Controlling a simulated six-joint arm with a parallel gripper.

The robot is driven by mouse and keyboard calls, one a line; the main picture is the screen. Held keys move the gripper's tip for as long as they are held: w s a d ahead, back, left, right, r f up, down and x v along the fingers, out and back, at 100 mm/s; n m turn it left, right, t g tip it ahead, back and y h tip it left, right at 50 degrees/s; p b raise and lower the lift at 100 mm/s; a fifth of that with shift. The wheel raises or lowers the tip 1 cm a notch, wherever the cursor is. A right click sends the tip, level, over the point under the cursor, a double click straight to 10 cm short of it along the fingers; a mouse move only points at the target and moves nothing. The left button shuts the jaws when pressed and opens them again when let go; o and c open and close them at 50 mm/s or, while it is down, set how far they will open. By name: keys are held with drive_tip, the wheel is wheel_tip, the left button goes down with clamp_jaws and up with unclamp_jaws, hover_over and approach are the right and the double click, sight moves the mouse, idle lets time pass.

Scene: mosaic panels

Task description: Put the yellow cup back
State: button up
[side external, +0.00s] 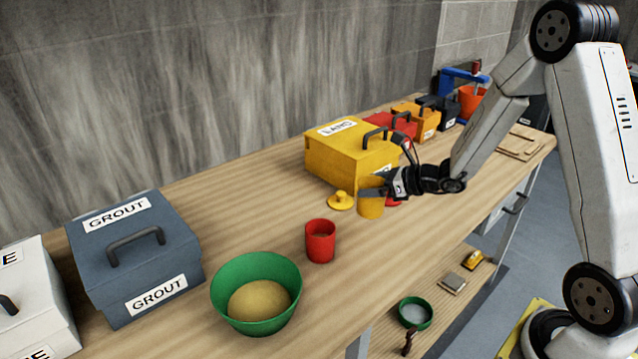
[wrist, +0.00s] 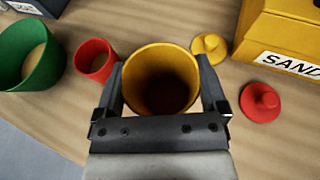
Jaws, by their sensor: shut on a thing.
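The yellow cup (side external: 370,204) is upright in front of the yellow box on the workbench. It also shows in the wrist view (wrist: 160,108), mouth facing the camera, its inside dark; I cannot tell if it holds anything. My gripper (side external: 384,190) is shut on it, with one finger on each side in the wrist view (wrist: 160,72). I cannot tell whether its base touches the bench. A yellow knobbed lid (side external: 341,201) lies beside it. A red knobbed lid (wrist: 260,102) lies on the other side, mostly hidden behind my gripper in the side view.
The yellow box (side external: 335,165), labelled SAND in the wrist view, stands behind the cup. A red cup (side external: 320,241) and a green bowl (side external: 257,295) of tan material stand to the left. A blue-grey GROUT box (side external: 132,262) is farther left. Bare bench (side external: 235,215) lies between.

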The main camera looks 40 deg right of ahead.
sight(372, 208)
drive_tip(key=shift+f, duration=1.6)
drive_tip(key=shift+f, duration=1.8)
drive_tip(key=shift+f, duration=0.1)
drive_tip(key=o, duration=1)
drive_tip(key=shift+o, duration=0.2)
drive_tip(key=shift+s+r, duration=0.2)
drive_tip(key=shift+r, duration=0.05)
drive_tip(key=v, duration=1.1)
drive_tip(key=shift+s, duration=0.2)
